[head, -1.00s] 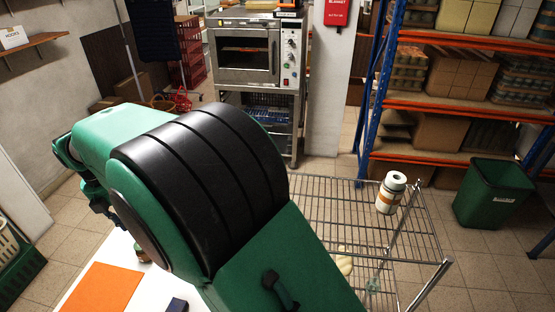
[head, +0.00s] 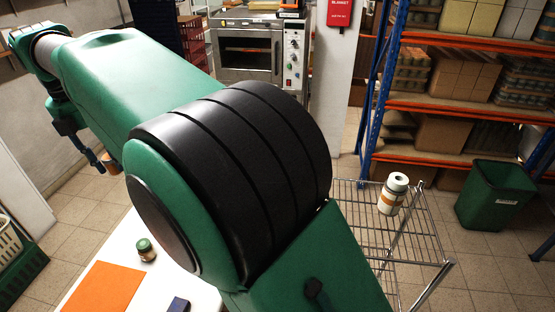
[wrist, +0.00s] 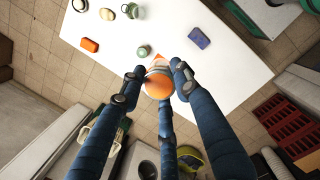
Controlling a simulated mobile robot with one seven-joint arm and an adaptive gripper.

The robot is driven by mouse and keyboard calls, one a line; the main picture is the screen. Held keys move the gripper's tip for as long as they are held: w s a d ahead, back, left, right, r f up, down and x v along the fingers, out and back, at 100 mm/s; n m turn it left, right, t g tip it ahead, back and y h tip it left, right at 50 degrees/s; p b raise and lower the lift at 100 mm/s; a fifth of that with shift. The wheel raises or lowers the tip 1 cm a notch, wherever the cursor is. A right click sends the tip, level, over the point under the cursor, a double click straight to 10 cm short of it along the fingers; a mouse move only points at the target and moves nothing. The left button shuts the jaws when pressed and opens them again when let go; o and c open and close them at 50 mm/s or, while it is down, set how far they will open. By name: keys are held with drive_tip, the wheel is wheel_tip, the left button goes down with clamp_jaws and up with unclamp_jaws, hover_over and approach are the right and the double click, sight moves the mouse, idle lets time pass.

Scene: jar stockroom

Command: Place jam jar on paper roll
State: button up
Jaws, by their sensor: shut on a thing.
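My gripper (wrist: 158,84) has dark blue fingers shut on an orange jar, which I take for the jam jar (wrist: 159,86). In the head view my gripper (head: 86,150) is at the far left, and the orange-brown jar (head: 110,163) hangs at its fingertips, clear of the table. The paper roll (head: 393,188) is white with an orange-brown band and a dark hole in its top. It stands upright on a wire rack at the right, far from my gripper. The wrist view does not show the roll.
A white table (head: 118,258) carries a green-lidded jar (head: 146,250), an orange mat (head: 103,288) and a blue item (head: 178,304). The wire rack (head: 418,243) is partly hidden behind my arm. A green bin (head: 495,195) and blue-orange shelving (head: 440,103) stand right of it.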

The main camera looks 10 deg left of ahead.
drive_tip(key=w+d+r+m+p, duration=0.1)
drive_tip(key=w+d+m+p, duration=0.1)
drive_tip(key=w+d, duration=0.6)
drive_tip(key=w+d+r+m+p, duration=0.15)
drive_tip(key=w+d, duration=0.35)
drive_tip(key=d, duration=0.6)
drive_tip(key=w+d+m+p, duration=0.2)
drive_tip(key=w+d+m, duration=0.1)
drive_tip(key=d, duration=0.8)
drive_tip(key=w+d+m+p, duration=0.2)
drive_tip(key=d+m+p, duration=0.1)
drive_tip(key=d, duration=0.7)
drive_tip(key=s+d+f+m+g+p, duration=0.1)
drive_tip(key=s+d+m+p, duration=0.25)
drive_tip(key=d, duration=0.85)
drive_tip(key=s+d+f+m+p, duration=0.15)
drive_tip(key=s+d, duration=0.25)
drive_tip(key=d, duration=0.8)
drive_tip(key=s+d+m+g+p, duration=0.1)
drive_tip(key=s+d+m+p, duration=0.2)
drive_tip(key=d, duration=0.8)
drive_tip(key=shift+h, duration=0.4)
wheel_tip(320, 180, down, 5)
drive_tip(key=shift+f+b, duration=0.1)
drive_tip(key=shift+b, duration=0.2)
